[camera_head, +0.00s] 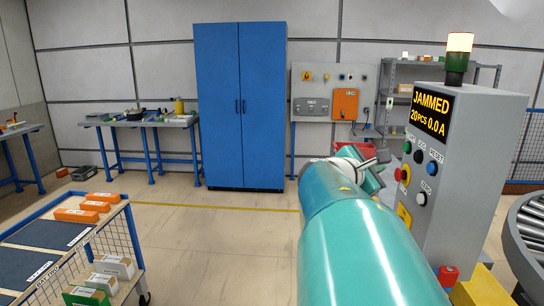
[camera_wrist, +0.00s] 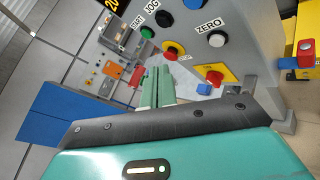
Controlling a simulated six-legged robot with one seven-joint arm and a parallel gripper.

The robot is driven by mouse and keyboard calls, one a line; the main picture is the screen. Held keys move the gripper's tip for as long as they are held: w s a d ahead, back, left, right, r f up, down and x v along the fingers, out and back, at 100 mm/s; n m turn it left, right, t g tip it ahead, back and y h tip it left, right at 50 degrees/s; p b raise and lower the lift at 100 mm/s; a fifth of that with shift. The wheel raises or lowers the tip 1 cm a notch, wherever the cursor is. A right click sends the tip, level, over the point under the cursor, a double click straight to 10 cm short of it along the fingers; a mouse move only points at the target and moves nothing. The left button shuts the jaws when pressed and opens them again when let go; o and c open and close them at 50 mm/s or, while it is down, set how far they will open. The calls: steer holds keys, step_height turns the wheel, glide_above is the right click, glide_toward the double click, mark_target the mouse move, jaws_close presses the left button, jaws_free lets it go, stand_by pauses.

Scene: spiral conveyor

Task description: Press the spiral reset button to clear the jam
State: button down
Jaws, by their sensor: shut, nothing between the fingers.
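The grey control console (camera_head: 465,150) stands at the right with a display (camera_head: 430,114) reading JAMMED, 20 PCS, 0.0 A. Its blue button (camera_head: 432,168), labelled RESET, is right of the black JOG button (camera_head: 419,157) and green START button (camera_head: 406,148). The blue button (camera_wrist: 192,4) is cut by the top edge in the wrist view. Below are a red button (camera_head: 402,174) and the white ZERO button (camera_head: 421,198). My gripper (camera_head: 383,156) is shut and empty, left of the panel. In the wrist view its green fingers (camera_wrist: 158,73) point past the red button, apparently without touching.
A lit signal lamp (camera_head: 459,42) tops the console. A roller conveyor (camera_head: 530,225) is at the right edge. A cart (camera_head: 125,250) with boxes stands left; the floor between is clear.

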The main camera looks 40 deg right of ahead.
steer(key=s+d, duration=0.6)
stand_by(0.5)
steer(key=shift+s+d, duration=0.15)
stand_by(1.8)
steer(key=shift+s+d, duration=0.2)
steer(key=shift+s, duration=0.05)
steer(key=shift+s+d, duration=0.3)
stand_by(1.0)
steer(key=shift+w+a, duration=0.6)
steer(key=shift+w+a, duration=1.75)
